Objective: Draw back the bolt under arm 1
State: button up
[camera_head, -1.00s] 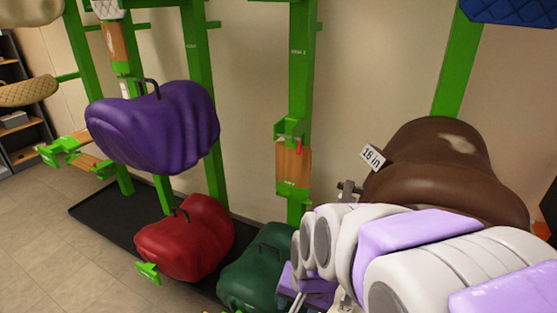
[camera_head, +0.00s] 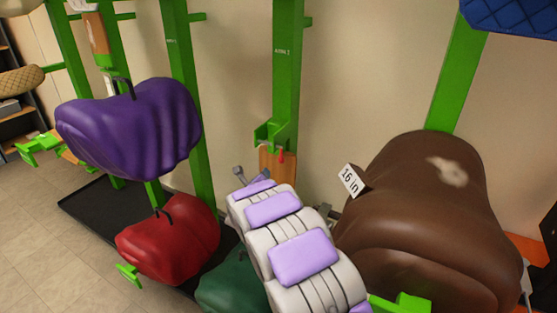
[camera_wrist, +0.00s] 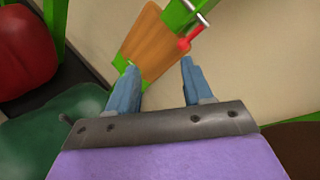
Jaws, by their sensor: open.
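The bolt's red knob (camera_head: 281,157) shows in the head view at the green bracket (camera_head: 270,134) on the post labelled arm 1 (camera_head: 287,80). Below the bracket is the wooden arm 1 (camera_head: 268,160), hanging down and partly hidden by my own arm. In the wrist view the red knob (camera_wrist: 184,44) sits on a red stem beside a metal rod (camera_wrist: 203,20), just beyond my right finger. The wooden arm (camera_wrist: 150,45) lies beyond the gap between the fingers. My gripper (camera_wrist: 158,66) is open and empty, with blue fingers apart, short of the knob.
A brown saddle (camera_head: 420,220) with a "16 in" tag (camera_head: 350,180) stands close on the right. Purple (camera_head: 130,125), red (camera_head: 170,240) and green (camera_head: 228,285) saddles are on the left. The wall right of the post is bare.

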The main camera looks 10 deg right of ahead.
aim_at(279, 161)
jog(key=w+d+f+m+h, duration=0.1)
jog(key=w+d+m, duration=0.1)
jog(key=w, duration=0.3)
jog(key=w+d+f+m+t+h, duration=0.1)
jog(key=w+d+f+m+h, duration=0.1)
jog(key=w, duration=0.3)
jog(key=w+d+f+m+h+b, duration=0.1)
jog(key=w+d+m, duration=0.3)
jog(key=w, duration=0.2)
jog(key=shift+d+f+h, duration=0.3)
jog(key=shift+d+h, duration=0.05)
jog(key=shift+h, duration=0.05)
jog(key=shift+w+d, duration=0.1)
jog(key=shift+w+d+r, duration=0.1)
jog(key=shift+w+d, duration=0.15)
jog(key=shift+d, duration=0.3)
